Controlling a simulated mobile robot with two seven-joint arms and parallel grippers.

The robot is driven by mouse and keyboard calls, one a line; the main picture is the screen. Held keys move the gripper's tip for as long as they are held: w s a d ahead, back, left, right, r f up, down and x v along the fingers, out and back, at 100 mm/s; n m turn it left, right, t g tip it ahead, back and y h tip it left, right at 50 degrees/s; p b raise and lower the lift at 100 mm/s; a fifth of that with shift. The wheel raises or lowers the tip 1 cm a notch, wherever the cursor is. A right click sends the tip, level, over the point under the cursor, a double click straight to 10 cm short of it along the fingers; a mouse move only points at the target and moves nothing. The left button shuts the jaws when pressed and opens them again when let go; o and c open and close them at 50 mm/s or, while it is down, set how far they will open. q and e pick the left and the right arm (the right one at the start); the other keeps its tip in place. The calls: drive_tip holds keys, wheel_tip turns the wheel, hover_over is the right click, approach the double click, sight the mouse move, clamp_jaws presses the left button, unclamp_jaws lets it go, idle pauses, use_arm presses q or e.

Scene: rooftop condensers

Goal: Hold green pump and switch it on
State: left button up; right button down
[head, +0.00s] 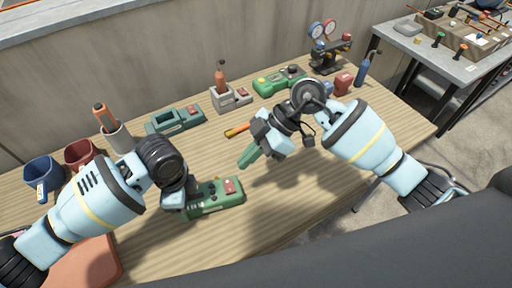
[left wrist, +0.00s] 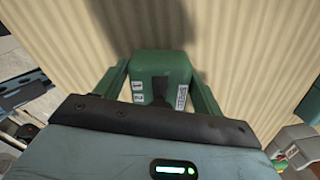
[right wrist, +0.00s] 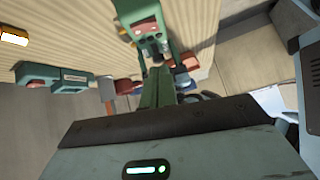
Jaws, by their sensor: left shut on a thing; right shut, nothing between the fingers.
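The green pump (head: 222,194) stands on the wooden table in front of me, with a red switch part (head: 230,186) on its right end and dark knobs. My left gripper (head: 178,208) is shut on its left end; in the left wrist view the green body (left wrist: 160,66) sits between the two fingers. My right gripper (head: 246,160) is shut and empty, above the table to the upper right of the pump. In the right wrist view its closed fingers (right wrist: 158,84) point towards the pump (right wrist: 142,18). I cannot tell the switch position.
Behind stand a teal device (head: 174,120), a grey device (head: 232,97) holding a screwdriver and another green device (head: 278,81). An orange marker (head: 236,131) lies mid-table. Mugs (head: 42,178) stand left. The front right table is clear.

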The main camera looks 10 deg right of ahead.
sight(229, 191)
drive_tip(key=x, duration=0.5)
wheel_tip(229, 191, down, 2)
drive_tip(key=shift+s+d+f, duration=0.1)
drive_tip(key=shift+s+f, duration=0.05)
drive_tip(key=shift+f, duration=0.75)
drive_tip(key=shift+s, duration=0.1)
drive_tip(key=shift+s+f, duration=0.1)
drive_tip(key=shift+f, duration=0.2)
